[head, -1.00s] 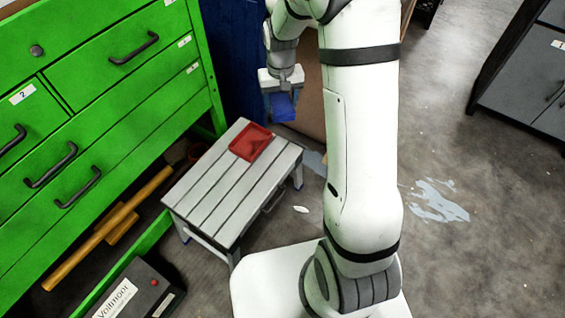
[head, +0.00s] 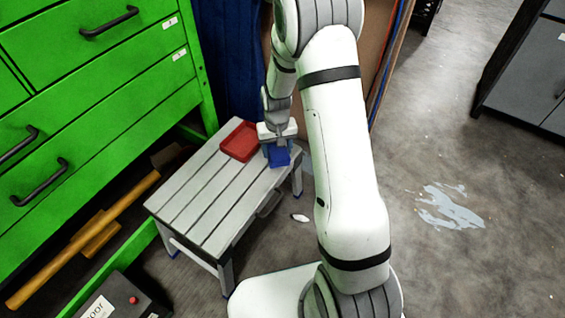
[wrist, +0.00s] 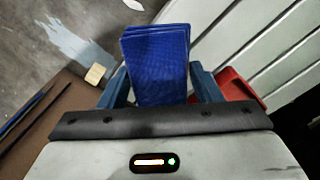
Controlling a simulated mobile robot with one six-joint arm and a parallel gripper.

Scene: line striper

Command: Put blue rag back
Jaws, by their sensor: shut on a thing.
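The blue rag (head: 279,157) is a folded blue cloth in my gripper (head: 277,146), at the far right corner of a small grey slatted stool. In the wrist view the blue rag (wrist: 157,62) stands between the two blue fingers of my gripper (wrist: 158,88), which are shut on it. A shallow red tray (head: 240,142) lies on the far end of the stool, just left of the rag. The tray also shows in the wrist view (wrist: 236,86), right of the fingers and partly hidden. I cannot tell whether the rag touches the stool top.
The grey stool (head: 212,198) has a bare top in front of the tray. A green drawer cabinet (head: 95,100) stands at the left, with a long wooden-handled tool (head: 95,232) beside it. A brown board (head: 383,50) leans behind my arm. The floor (head: 440,130) at right is open.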

